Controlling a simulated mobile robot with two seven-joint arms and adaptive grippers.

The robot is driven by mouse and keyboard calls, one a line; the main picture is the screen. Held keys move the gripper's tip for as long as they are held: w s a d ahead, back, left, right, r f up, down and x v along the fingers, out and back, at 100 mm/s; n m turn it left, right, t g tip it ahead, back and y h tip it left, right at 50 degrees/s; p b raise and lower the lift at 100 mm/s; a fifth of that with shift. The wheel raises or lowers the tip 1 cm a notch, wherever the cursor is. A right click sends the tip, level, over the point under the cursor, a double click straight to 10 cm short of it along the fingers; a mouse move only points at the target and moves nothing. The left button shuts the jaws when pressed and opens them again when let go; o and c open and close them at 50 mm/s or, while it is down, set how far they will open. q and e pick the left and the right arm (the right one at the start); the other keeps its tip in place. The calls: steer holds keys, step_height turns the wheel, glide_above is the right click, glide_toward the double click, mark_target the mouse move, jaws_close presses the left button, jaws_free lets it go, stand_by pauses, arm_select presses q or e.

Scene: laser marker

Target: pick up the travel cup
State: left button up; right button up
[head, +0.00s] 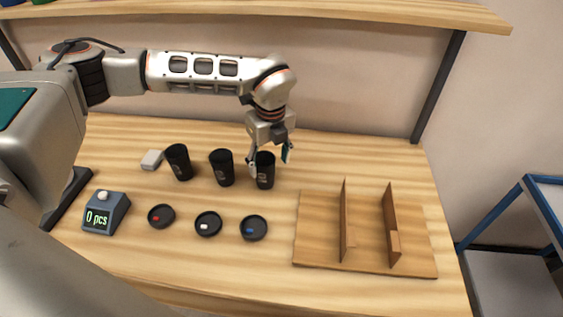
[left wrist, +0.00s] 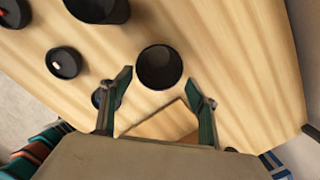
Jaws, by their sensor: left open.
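Three black travel cups stand in a row on the wooden table: the left cup (head: 178,163), the middle cup (head: 222,169) and the right cup (head: 265,174). My left gripper (head: 270,158) is open above the right cup, one finger on each side of its upper part in the head view. In the left wrist view the open left gripper (left wrist: 159,82) has the right cup's round open top (left wrist: 159,66) between and just beyond its fingertips. I cannot tell whether the fingers touch it. The middle cup (left wrist: 97,8) is cut off at the top there. My right gripper is not in view.
Three black lids, with a red (head: 161,216), a white (head: 208,224) and a blue mark (head: 254,228), lie in front of the cups. A counter box (head: 106,212) reads "0 pcs". A wooden divider stand (head: 320,252) is at right. A small pale block (head: 152,159) lies back left.

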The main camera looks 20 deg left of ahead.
arm_select(q)
steer(key=shift+w+a+r+y, duration=0.2)
steer(key=shift+w+a+r, duration=0.1)
steer(key=shift+a, duration=0.15)
steer(key=shift+w+a+r+y, duration=0.2)
steer(key=shift+w+a, duration=0.1)
steer(key=shift+a, duration=0.1)
steer(key=f, duration=0.5)
steer(key=a+f, duration=0.1)
steer(key=f, duration=0.1)
steer(key=shift+f, duration=0.3)
steer(key=c, duration=0.9)
